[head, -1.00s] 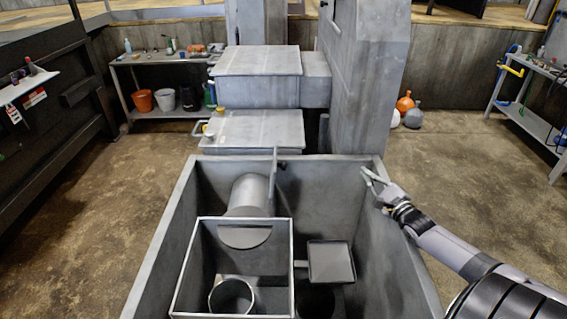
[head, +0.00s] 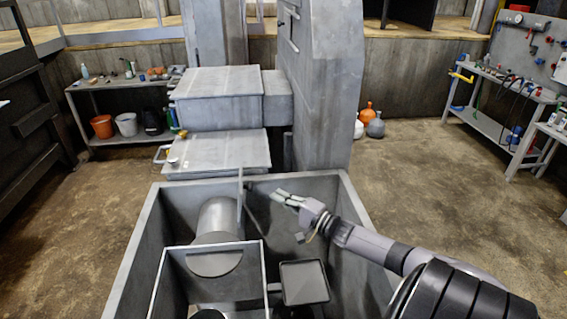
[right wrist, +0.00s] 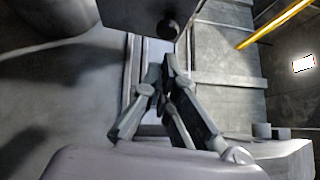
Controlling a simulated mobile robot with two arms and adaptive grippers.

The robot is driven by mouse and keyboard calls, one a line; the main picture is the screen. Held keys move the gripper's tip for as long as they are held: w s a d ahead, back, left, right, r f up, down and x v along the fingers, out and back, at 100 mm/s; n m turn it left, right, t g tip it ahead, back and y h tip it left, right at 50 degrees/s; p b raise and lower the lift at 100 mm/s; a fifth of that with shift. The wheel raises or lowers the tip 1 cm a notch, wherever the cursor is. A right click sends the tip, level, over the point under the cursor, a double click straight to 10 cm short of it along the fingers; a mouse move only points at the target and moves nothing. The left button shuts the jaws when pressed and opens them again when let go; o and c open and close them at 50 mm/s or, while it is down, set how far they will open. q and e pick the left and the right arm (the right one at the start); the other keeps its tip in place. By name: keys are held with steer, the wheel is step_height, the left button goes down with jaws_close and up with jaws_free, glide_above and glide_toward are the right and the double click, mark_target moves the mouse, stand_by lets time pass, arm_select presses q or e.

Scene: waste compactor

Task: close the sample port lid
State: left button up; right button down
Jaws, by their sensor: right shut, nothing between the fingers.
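Inside the large grey open bin, a thin grey plate (head: 240,200) stands upright, nearly edge-on, beside a grey cylinder (head: 214,220). This plate looks like the sample port lid, standing open. In the right wrist view, a dark panel with a round black knob (right wrist: 167,28) hangs above the fingers; it appears to be the same plate. My right gripper (head: 279,196) is over the bin, a little right of the plate, and seems apart from it. Its fingers (right wrist: 161,68) are shut and empty. My left gripper is out of view.
The bin's right wall (head: 360,225) runs under my right arm. Stepped grey housings (head: 215,150) stand behind. A yellow bar (right wrist: 275,25) crosses the wrist view's upper right.

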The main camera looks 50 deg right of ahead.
steer(key=w+b, duration=0.3)
steer(key=w, duration=0.3)
steer(key=shift+a+r, duration=0.25)
steer(key=shift+a, duration=0.1)
